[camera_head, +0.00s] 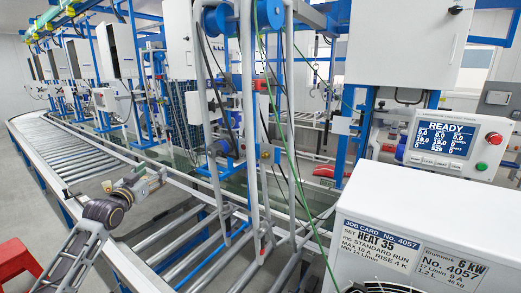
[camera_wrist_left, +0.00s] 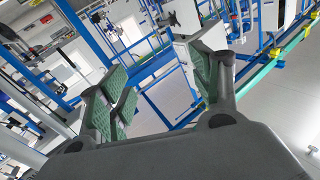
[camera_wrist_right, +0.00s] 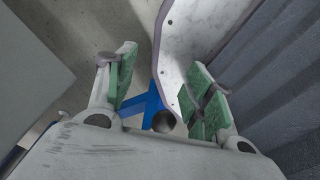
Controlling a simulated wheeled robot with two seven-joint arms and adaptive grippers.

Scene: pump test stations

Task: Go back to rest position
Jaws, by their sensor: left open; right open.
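My left gripper (camera_head: 150,181) is over the roller conveyor (camera_head: 60,150) in the head view, at the end of my arm from the lower left. In the left wrist view its green-padded fingers (camera_wrist_left: 165,90) stand apart with nothing between them. My right gripper is outside the head view. In the right wrist view its green-padded fingers (camera_wrist_right: 164,92) are apart and empty, above a grey floor with a blue frame part (camera_wrist_right: 148,106) below. I cannot tell how far either gripper is from the nearest surface.
A white pump unit (camera_head: 400,235) with job card labels stands at the lower right. Grey tube frames (camera_head: 248,130) and hanging cables rise at the middle. A READY display panel (camera_head: 444,140) is behind right. A red stool (camera_head: 15,262) is at lower left. Dark ribbed panel (camera_wrist_right: 275,85) flanks my right gripper.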

